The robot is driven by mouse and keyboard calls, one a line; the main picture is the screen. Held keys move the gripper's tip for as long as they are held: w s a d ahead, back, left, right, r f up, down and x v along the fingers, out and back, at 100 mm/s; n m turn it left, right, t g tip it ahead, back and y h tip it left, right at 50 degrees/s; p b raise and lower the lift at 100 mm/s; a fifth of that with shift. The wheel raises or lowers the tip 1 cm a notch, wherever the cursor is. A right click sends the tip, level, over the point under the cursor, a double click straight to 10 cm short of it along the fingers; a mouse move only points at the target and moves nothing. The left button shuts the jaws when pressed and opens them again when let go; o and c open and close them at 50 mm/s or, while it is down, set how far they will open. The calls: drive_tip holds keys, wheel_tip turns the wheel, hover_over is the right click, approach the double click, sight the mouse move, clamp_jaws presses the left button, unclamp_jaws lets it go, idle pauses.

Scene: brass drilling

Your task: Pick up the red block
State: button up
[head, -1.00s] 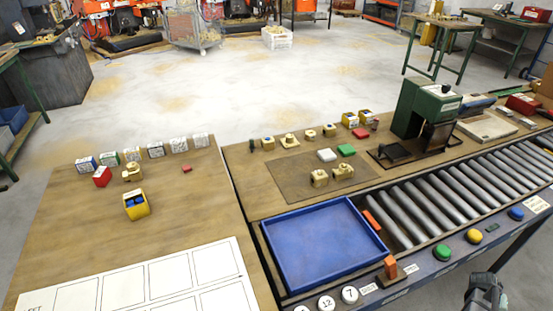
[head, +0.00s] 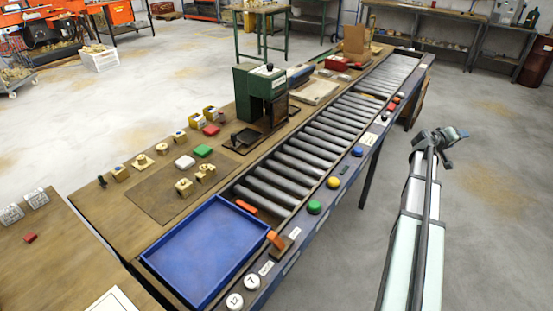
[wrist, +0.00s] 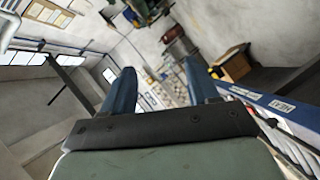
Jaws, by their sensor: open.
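A smaller red block (head: 30,238) lies on the separate left table. I cannot tell which red block is meant. My gripper (head: 458,134) is to the right of the bench, over the floor, far from both red blocks. In the wrist view its two dark fingers stand apart, open and empty (wrist: 163,82). No red block can be made out in the wrist view.
A blue tray (head: 155,257) and a roller conveyor (head: 290,160) lie between my arm and the blocks. A green machine (head: 258,92) stands behind them. Coloured buttons line the near rail.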

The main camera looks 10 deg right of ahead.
wheel_tip(320, 180, up, 4)
drive_tip(key=w, duration=0.3)
drive_tip(key=w+a+n+t+y, duration=0.1)
drive_tip(key=w+a, duration=0.5)
drive_tip(key=a, duration=0.4)
drive_tip(key=w+a+r+t+y, duration=0.15)
drive_tip(key=w+a, duration=0.35)
drive_tip(key=a, duration=0.5)
drive_tip(key=w+a+n+t+y, duration=0.1)
drive_tip(key=w+a, duration=0.5)
drive_tip(key=a, duration=0.3)
drive_tip(key=w+a+f+n+y, duration=0.1)
drive_tip(key=w+a+n+y, duration=0.15)
drive_tip(key=a, duration=1.95)
drive_tip(key=w+a+n+y, duration=0.15)
drive_tip(key=a+y, duration=0.25)
drive_tip(key=a, duration=1.7)
drive_tip(key=n+g+y, duration=0.6)
drive_tip(key=n+y, duration=0.2)
hover_over(28, 235)
drive_tip(key=s+d, duration=0.1)
drive_tip(key=d, duration=0.1)
drive_tip(key=shift+t, duration=0.25)
wheel_tip(28, 235, down, 5)
drive_tip(key=shift+d+f, duration=0.1)
drive_tip(key=shift+d, duration=0.05)
drive_tip(key=shift+s+x, duration=0.15)
drive_tip(key=shift+x, duration=1.2)
drive_tip(key=shift+s+x, duration=0.15)
drive_tip(key=shift+x, duration=1.2)
